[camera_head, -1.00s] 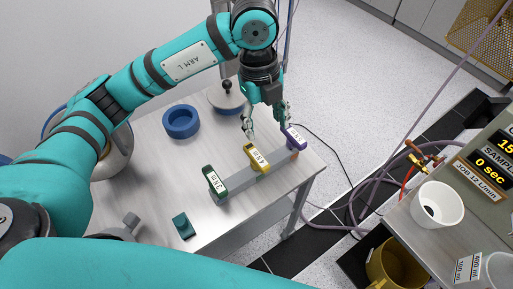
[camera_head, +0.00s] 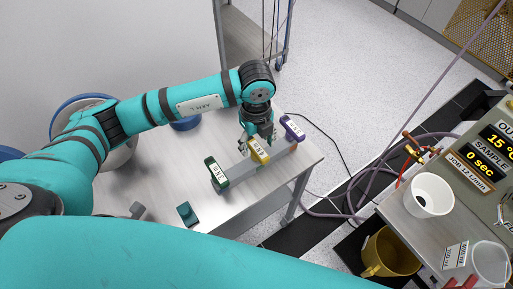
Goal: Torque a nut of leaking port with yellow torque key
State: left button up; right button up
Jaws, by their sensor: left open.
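The yellow torque key (camera_head: 260,150) sits in a grey rack (camera_head: 235,170) on the left table, between a green key (camera_head: 216,172) and a purple key (camera_head: 292,128). My left gripper (camera_head: 258,142) points down at the yellow key, with its open fingers close to the key's top. I cannot tell whether the fingers touch it. My right gripper is not in view. The leaking port and its nut cannot be made out.
A blue ring (camera_head: 186,123) is partly hidden behind my left arm. A small green block (camera_head: 187,214) lies near the table's front. At the right stand a white cup (camera_head: 431,196), a clear beaker (camera_head: 490,262), a yellow mug (camera_head: 392,252) and an instrument panel (camera_head: 492,150). Hoses run across the floor.

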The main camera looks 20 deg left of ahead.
aim_at(257, 147)
pick_arm(q)
jog(key=shift+d+f+p, duration=0.1)
jog(key=shift+f+p, duration=0.35)
jog(key=shift+f, duration=1.55)
jog(key=shift+r, duration=0.1)
grip_shut()
